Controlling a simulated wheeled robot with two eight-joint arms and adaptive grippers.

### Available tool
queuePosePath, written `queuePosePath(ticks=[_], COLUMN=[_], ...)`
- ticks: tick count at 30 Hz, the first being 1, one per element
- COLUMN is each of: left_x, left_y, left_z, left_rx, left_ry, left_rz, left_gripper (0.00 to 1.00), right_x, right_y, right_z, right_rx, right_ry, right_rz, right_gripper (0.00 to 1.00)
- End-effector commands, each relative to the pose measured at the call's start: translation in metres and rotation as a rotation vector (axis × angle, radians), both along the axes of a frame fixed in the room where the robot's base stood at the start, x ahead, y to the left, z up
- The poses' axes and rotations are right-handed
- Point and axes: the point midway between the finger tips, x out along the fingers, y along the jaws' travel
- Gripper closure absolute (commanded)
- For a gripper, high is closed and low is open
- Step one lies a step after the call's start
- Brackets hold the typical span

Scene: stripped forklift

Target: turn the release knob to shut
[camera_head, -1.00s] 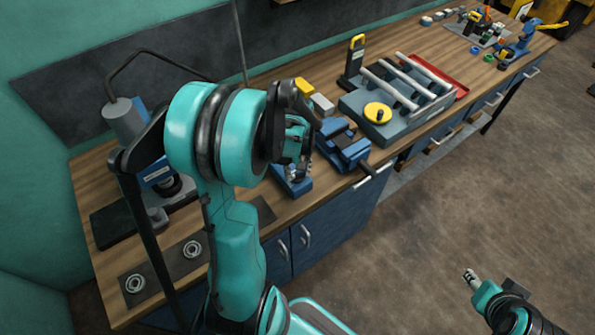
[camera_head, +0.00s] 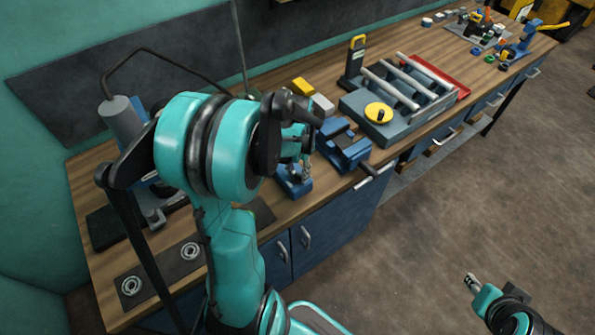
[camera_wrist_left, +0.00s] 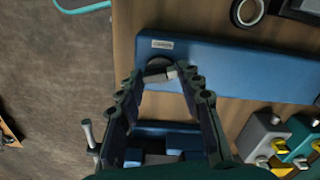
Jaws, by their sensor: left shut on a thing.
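A long blue body (camera_wrist_left: 235,70) with a small white label lies across the upper part of the left wrist view. A dark round knob (camera_wrist_left: 159,62) with a grey bar across it sits at its near end. My left gripper (camera_wrist_left: 160,77) is shut on the knob, its fingertips at either side of the grey bar. In the head view my left gripper (camera_head: 300,166) points down over the blue body's end (camera_head: 294,184), and my arm hides most of it and the knob. My right gripper (camera_head: 471,281) is at the lower right, over the floor, far from the bench; its jaws are too small to judge.
A blue vise (camera_head: 345,147) stands close beside the left gripper. A grey case (camera_head: 400,120) with rollers and a yellow disc (camera_head: 378,112) is farther right. A yellow block (camera_head: 303,87) lies behind. Two rings (camera_head: 131,286) lie on a dark mat at the front left.

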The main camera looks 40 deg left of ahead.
Motion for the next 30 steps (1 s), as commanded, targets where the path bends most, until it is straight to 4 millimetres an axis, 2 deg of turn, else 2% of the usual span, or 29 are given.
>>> queuePosePath(ticks=[13,30], left_x=[0.0001,0.0001], left_y=[0.0,0.0001], left_z=[0.0,0.0003], left_rx=[0.0,0.0], left_ry=[0.0,0.0], left_rz=[-0.277,-0.343], left_gripper=[0.93,0.93], right_x=[0.0,0.0], right_y=[0.0,0.0], right_z=[-0.0037,-0.0042], right_rx=[0.0,0.0], right_ry=[0.0,0.0], right_rz=[0.0,0.0], right_gripper=[0.6,0.6])
